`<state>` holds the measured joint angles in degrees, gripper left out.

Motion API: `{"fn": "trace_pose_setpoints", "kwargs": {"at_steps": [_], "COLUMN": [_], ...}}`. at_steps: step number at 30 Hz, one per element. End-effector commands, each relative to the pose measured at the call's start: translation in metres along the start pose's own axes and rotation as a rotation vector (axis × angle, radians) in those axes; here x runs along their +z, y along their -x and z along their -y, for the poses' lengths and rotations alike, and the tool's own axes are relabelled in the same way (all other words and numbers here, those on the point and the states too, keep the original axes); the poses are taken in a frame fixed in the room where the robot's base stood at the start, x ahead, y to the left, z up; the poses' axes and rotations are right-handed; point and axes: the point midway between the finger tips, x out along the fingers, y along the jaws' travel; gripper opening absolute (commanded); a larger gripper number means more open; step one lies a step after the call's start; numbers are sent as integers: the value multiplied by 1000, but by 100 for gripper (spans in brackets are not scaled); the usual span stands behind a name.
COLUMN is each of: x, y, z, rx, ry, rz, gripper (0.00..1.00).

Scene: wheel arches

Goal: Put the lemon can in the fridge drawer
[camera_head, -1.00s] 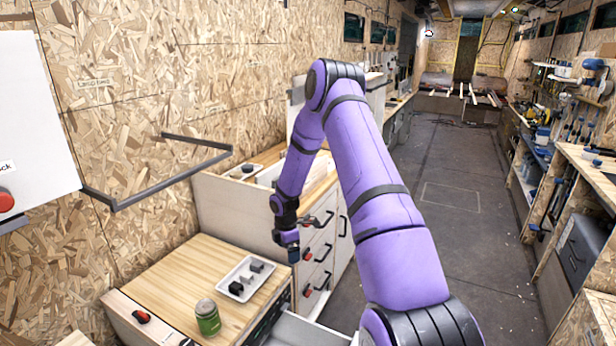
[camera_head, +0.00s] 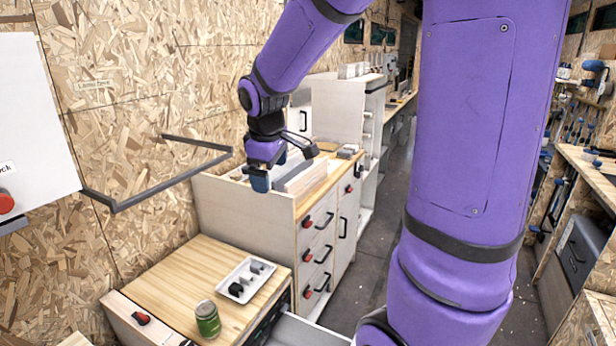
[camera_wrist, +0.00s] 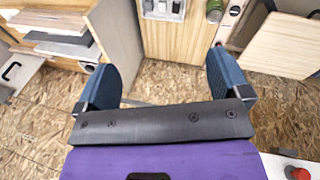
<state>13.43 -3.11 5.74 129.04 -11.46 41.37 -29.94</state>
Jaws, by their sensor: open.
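The green can (camera_head: 208,318) with a pale lid stands upright on the wooden counter (camera_head: 180,278), near its front edge. Part of it also shows at the top of the wrist view (camera_wrist: 215,11). A pale grey drawer (camera_head: 305,331) stands pulled out at the bottom of the head view, right of the counter; its inside is mostly cut off, and I cannot tell for sure that it is the fridge drawer. My gripper (camera_head: 285,166) is open and empty, raised well above and behind the can, near the taller cabinet. Its two blue fingers stand wide apart in the wrist view (camera_wrist: 166,78).
A white tray (camera_head: 231,286) with small grey items sits behind the can. The taller cabinet (camera_head: 240,205) with red-knobbed drawers stands beyond the counter. A dark metal bracket (camera_head: 150,190) juts from the chipboard wall. The aisle floor on the right is partly hidden by my arm.

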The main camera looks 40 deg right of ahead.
Motion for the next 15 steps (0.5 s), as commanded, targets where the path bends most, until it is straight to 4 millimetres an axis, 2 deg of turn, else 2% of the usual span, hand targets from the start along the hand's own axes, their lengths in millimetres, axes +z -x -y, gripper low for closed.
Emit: {"fn": "trace_pose_setpoints", "kwargs": {"at_steps": [1, 6, 15], "x": [7, 32, 88], "y": [18, 61, 114], "z": [10, 44, 105], "rx": [10, 16, -23], "ry": [-33, -169, -398], "rz": [-20, -82, -203], "gripper": [95, 95, 95]}}
